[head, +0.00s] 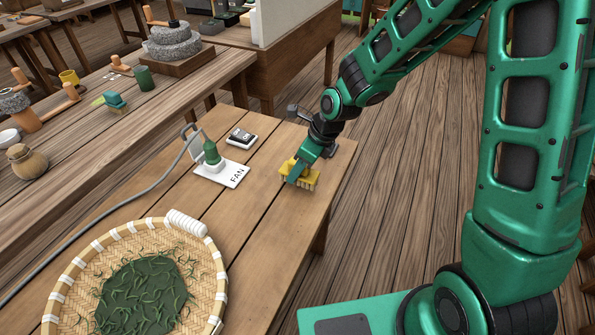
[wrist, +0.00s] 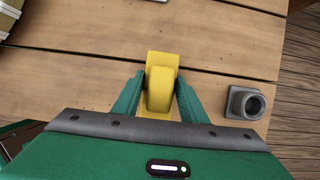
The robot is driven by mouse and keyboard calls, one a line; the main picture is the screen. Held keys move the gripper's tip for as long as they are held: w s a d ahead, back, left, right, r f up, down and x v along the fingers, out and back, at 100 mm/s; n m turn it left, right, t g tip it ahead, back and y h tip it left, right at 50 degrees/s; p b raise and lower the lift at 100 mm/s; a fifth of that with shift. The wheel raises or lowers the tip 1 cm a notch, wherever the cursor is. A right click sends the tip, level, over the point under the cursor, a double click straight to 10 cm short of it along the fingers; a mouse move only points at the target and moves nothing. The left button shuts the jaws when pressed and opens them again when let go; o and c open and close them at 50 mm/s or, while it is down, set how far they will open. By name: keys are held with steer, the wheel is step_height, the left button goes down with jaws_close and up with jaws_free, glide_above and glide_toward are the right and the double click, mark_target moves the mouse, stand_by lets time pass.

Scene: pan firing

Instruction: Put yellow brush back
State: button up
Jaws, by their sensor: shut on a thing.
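The yellow brush (head: 301,174) is at the right end of the near wooden table (head: 262,225) in the head view, bristles downward. My gripper (head: 300,170) is shut on it from above. In the wrist view the yellow brush (wrist: 161,84) sits between the two green fingers of my gripper (wrist: 160,98). I cannot tell whether the bristles touch the table.
A grey socket-like holder (wrist: 246,103) is right of the brush in the wrist view. In the head view a white FAN stand (head: 222,172), a small black-and-white device (head: 242,138) and a woven basket of leaves (head: 215,285) share the table. A teal brush (head: 115,102) lies on the farther table.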

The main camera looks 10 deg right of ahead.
steer(key=shift+f, duration=0.75)
steer(key=shift+f, duration=0.45)
steer(key=o, duration=1.4)
steer(key=shift+d+r, duration=0.1)
steer(key=shift+r, duration=0.55)
steer(key=v, duration=1)
steer(key=shift+s+d+f, duration=0.15)
steer(key=shift+s+d, duration=0.15)
steer(key=shift+d, duration=0.15)
